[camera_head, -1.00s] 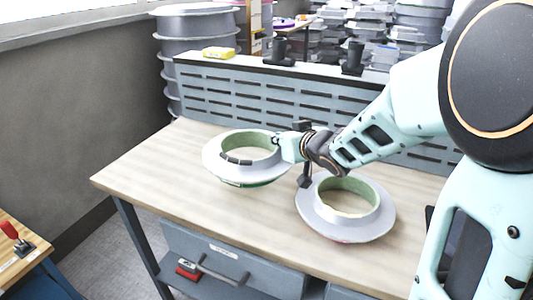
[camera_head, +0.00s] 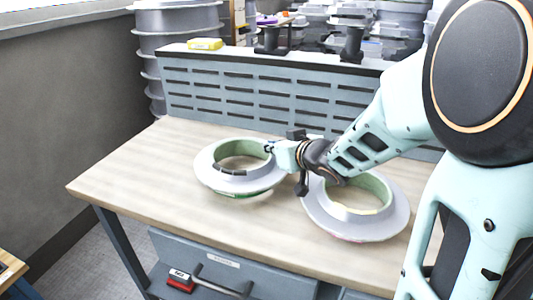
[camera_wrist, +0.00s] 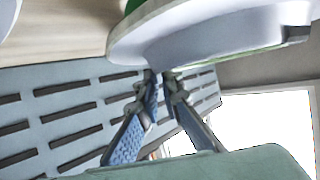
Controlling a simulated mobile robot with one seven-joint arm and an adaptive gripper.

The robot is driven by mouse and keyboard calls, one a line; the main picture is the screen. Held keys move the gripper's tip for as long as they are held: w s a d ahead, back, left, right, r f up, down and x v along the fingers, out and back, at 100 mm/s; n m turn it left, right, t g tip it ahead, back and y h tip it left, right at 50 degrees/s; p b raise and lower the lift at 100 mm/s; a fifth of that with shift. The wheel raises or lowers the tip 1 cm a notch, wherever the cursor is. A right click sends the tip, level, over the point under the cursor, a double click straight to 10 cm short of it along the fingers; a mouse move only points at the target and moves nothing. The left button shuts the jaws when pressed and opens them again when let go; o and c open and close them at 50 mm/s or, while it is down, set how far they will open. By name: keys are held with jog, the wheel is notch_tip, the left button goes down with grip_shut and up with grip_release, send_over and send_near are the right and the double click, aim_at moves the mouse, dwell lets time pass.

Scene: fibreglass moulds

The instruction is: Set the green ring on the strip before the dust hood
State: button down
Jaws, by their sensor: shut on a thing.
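The green ring (camera_head: 238,172) is a grey flanged ring with a green inner wall and green showing at its lower edge. It is at the left on the wooden workbench in the head view; whether it touches the top or hangs just above it, I cannot tell. My gripper (camera_head: 270,150) is shut on its right side. In the wrist view the green ring (camera_wrist: 210,32) fills the top, and the fingertips of my gripper (camera_wrist: 160,78) meet its near edge.
A similar ring (camera_head: 355,213) with a pinkish lower edge lies to the right, under my arm. The workbench (camera_head: 130,170) is bare at its left end. A slotted back panel (camera_head: 260,100) closes its rear, with a yellow item (camera_head: 205,44) on top. Stacked grey moulds (camera_head: 178,25) stand behind.

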jog(key=shift+f, duration=0.45)
jog(key=shift+r, duration=0.1)
jog(key=c, duration=2.5)
grip_release()
jog(key=shift+f, duration=0.25)
jog(key=shift+c, duration=0.2)
jog(key=o, duration=0.4)
jog(key=shift+o, duration=0.2)
